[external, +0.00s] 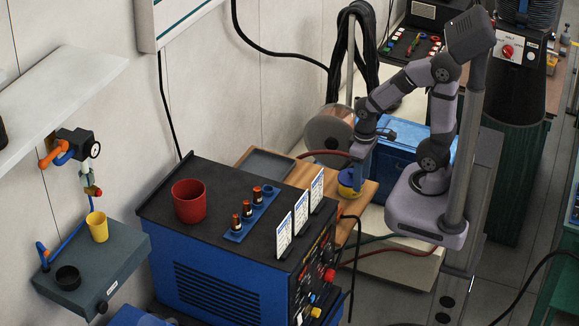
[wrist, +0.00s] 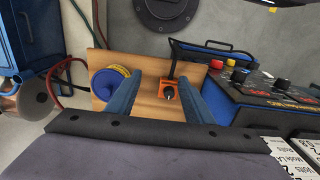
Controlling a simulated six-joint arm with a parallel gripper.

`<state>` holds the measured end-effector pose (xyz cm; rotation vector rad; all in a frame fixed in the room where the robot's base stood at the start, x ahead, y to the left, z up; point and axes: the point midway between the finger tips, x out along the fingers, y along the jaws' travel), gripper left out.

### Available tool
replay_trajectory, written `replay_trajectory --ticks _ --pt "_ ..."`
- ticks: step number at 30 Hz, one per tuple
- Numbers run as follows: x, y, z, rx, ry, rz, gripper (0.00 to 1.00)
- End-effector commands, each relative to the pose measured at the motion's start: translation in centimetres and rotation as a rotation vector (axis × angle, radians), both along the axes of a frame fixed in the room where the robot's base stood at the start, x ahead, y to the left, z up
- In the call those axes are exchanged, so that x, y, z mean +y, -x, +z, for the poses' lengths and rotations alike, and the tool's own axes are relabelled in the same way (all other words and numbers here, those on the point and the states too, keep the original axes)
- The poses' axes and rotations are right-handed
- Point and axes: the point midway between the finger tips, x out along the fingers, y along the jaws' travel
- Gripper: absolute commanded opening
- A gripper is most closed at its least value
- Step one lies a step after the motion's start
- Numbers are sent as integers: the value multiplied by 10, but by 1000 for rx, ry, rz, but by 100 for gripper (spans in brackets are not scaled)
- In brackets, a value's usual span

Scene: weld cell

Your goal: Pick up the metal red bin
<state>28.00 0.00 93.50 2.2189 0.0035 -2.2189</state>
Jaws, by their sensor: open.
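The red bin (external: 189,201) is a round, open-topped cup. It stands upright on the dark top of the blue welding machine (external: 225,265), toward its left side in the external view. I do not see the bin in the wrist view. My gripper (external: 356,178) is to the right of the bin and well apart from it, over the wooden board (external: 334,195). In the wrist view my gripper (wrist: 157,92) shows two blue fingers spread apart with nothing held between them.
A yellow and blue spool (wrist: 109,83) and an orange block (wrist: 170,90) are on the board below my gripper. Upright white cards (external: 301,212) and a blue rack (external: 250,213) of small cylinders stand on the machine, between my gripper and the bin. A yellow cup (external: 97,226) is at the left.

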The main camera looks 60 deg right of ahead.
Motion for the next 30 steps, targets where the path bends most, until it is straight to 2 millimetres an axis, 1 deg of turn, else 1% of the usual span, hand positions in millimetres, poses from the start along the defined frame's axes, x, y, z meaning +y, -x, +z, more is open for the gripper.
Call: replay_trajectory --ticks 10,11,12,14,15,16,17,26,30 --pt "0 0 0 0 0 0 47" --pt "0 0 0 0 0 0 54" --pt "0 0 0 0 0 0 64" --pt "0 0 0 0 0 0 78" --pt "0 0 0 0 0 0 88" --pt "0 0 0 0 0 0 95" --pt "0 0 0 0 0 0 98" --pt "0 -1 0 -1 3 8 98" --pt "-3 -11 1 -9 41 104 98"
